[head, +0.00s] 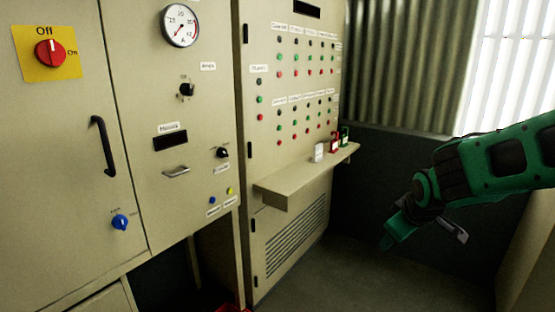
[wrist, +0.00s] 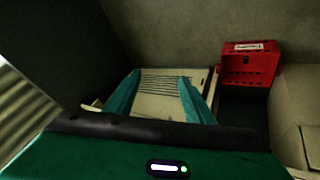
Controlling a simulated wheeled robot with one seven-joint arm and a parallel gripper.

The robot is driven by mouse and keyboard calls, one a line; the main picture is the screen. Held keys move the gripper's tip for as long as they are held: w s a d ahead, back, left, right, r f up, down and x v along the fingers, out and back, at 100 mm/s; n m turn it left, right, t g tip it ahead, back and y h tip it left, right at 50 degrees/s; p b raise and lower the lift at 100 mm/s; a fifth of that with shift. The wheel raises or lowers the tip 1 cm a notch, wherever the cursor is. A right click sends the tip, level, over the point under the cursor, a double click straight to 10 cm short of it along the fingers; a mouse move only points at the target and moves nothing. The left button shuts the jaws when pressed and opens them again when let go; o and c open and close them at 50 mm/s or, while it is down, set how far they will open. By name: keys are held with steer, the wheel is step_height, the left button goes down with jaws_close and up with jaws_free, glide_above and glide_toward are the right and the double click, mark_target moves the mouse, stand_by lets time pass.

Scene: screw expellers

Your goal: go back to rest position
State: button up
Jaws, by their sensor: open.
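My gripper (head: 424,240) hangs at the end of my green arm on the right of the head view, in the air right of the control cabinets and clear of them. In the wrist view its two green fingers (wrist: 159,82) stand apart with nothing held between them. Beyond them shows a pale cabinet face with a slatted vent (wrist: 167,82).
The control panel (head: 295,90) has rows of buttons and a shelf (head: 290,183) holding several small items. The left cabinet carries a red switch (head: 49,53) and a gauge (head: 179,25). A red box (wrist: 248,68) shows in the wrist view. Floor below my gripper looks clear.

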steer(key=s+d+m+g, duration=0.2)
steer(key=s+d+m, duration=0.25)
steer(key=s, duration=0.35)
steer(key=s+d+m+g, duration=0.25)
steer(key=s+d, duration=0.35)
steer(key=s, duration=0.3)
steer(key=s+m+g+y, duration=0.1)
steer(key=s+m, duration=0.4)
steer(key=s, duration=0.8)
steer(key=shift+f+m+g, duration=0.15)
steer(key=shift+m+g, duration=0.15)
steer(key=shift+g, duration=0.35)
steer(key=c, duration=0.4)
